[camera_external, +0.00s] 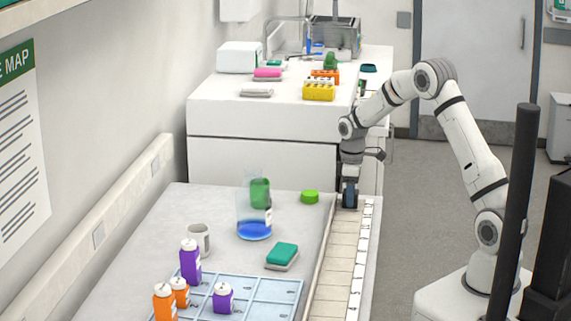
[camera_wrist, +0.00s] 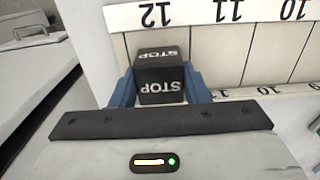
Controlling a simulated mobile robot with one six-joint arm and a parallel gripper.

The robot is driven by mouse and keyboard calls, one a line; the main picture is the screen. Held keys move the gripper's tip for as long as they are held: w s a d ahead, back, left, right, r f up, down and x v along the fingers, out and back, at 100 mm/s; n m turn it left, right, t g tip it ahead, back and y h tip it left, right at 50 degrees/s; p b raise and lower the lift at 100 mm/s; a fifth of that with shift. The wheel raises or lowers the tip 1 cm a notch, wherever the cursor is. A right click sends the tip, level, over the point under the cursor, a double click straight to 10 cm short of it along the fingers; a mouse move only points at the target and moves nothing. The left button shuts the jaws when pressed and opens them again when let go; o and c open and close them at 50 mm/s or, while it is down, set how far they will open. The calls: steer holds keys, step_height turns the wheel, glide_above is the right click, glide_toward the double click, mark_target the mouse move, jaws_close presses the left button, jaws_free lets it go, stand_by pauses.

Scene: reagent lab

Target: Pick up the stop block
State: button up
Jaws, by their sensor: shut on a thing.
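The stop block (camera_wrist: 160,78) is a black block with white STOP lettering on its top and near face, seen in the wrist view. My gripper (camera_wrist: 160,92) has its blue fingers on both sides of the block and is shut on it. In the external view my gripper (camera_external: 349,193) points down at the far end of the numbered track (camera_external: 342,245). There the block is hard to tell apart from the fingers. In the wrist view the block is by the mark 12 of the track (camera_wrist: 215,45). I cannot tell whether it touches the track.
On the table left of the track are a green lid (camera_external: 309,197), a beaker with blue liquid (camera_external: 254,228), a green-topped sponge (camera_external: 282,255), a mug (camera_external: 198,240) and a blue grid tray (camera_external: 284,291) with purple and orange bottles. A white bench (camera_external: 262,165) stands behind.

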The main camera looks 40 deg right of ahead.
steer(key=c, duration=0.5)
